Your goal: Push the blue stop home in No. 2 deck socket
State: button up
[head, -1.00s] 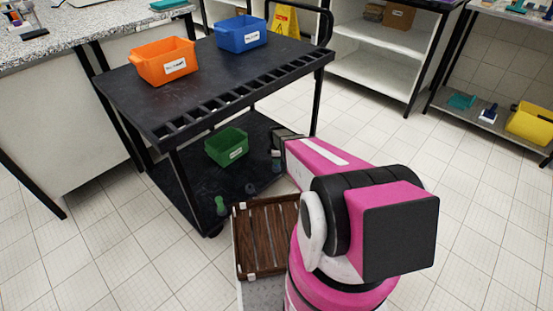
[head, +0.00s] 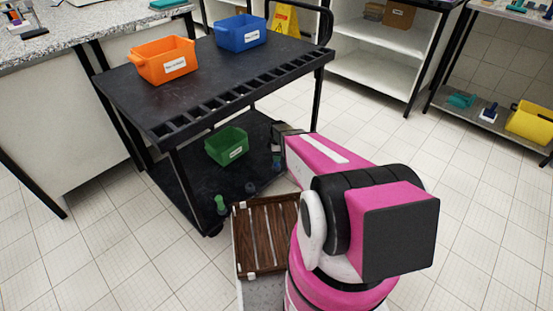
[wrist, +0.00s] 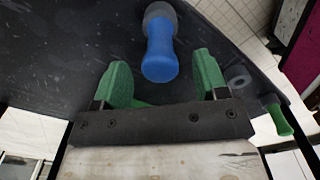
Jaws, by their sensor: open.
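The blue stop (wrist: 161,55) shows in the wrist view with its blue handle toward me and its far end in a grey collar on the dark lower deck (wrist: 55,65). My gripper (wrist: 162,84) is open, with one green fingertip on each side of the near end of the blue handle. I see a gap on both sides, and nothing is held. How deep the stop sits is hard to tell. In the head view my gripper's dark end is low beside the cart and its fingers are hidden. I can read no socket number.
A green stop (head: 220,204) stands near the deck's front corner, and a grey ring (wrist: 237,78) lies between it and the blue stop. A green bin (head: 227,146) sits on the lower deck. The cart's upper shelf (head: 200,92) and its legs stand close above and around.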

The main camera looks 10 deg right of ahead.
notch_tip(320, 180, up, 7)
jog(key=shift+r, duration=0.1)
dwell(0.6)
jog(key=s+r+m, duration=1.6)
jog(key=s+r, duration=0.2)
jog(key=s, duration=0.3)
jog(key=shift+s+r, duration=0.15)
jog(key=shift+r, duration=0.2)
